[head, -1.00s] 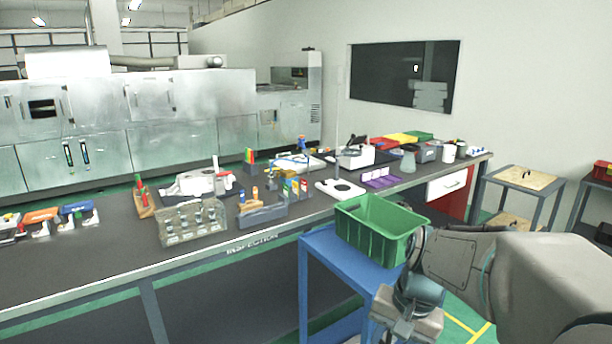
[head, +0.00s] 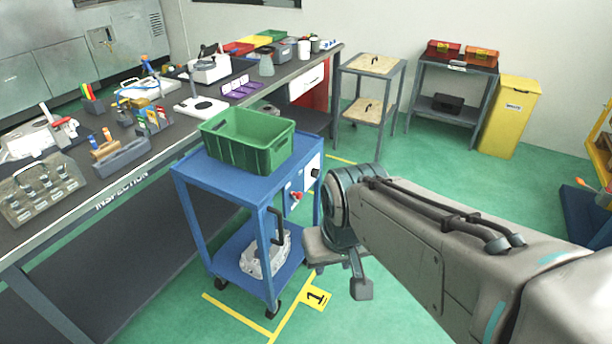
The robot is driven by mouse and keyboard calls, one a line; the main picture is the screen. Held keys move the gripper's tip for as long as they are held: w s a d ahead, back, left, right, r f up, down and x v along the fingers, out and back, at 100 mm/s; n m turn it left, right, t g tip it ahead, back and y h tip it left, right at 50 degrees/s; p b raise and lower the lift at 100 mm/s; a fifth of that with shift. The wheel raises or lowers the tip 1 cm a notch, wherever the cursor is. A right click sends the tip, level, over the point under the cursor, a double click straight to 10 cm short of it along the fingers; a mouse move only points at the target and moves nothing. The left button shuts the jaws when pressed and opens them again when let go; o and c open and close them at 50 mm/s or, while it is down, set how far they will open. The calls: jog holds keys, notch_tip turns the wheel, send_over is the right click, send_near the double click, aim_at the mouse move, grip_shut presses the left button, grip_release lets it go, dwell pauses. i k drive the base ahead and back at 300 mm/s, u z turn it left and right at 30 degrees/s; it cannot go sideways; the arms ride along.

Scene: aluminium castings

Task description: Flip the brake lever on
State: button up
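A blue cart (head: 184,182) stands in front of the bench. On its right side is a pale panel with a dark round knob (head: 314,173). A small red part (head: 296,198), possibly the brake lever, sits lower on that side; it is too small to tell its position. My gripper (head: 338,277) points down over the floor just right of the cart, apart from it. Its fingers look spread, with nothing visible between them.
A green bin (head: 268,160) sits on the cart top, and a metal casting (head: 264,262) lies on its lower shelf. A black handle (head: 277,226) stands out from the cart. Side tables and a yellow waste bin (head: 510,118) are at the back right. Green floor is clear between.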

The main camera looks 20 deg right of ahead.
aim_at(297, 196)
jog(key=u, duration=0.4)
jog(key=k, duration=0.65)
jog(key=u, duration=0.85)
jog(key=i, duration=1.1)
jog(key=z, duration=0.9)
jog(key=i, duration=0.55)
jog(key=z, duration=0.65)
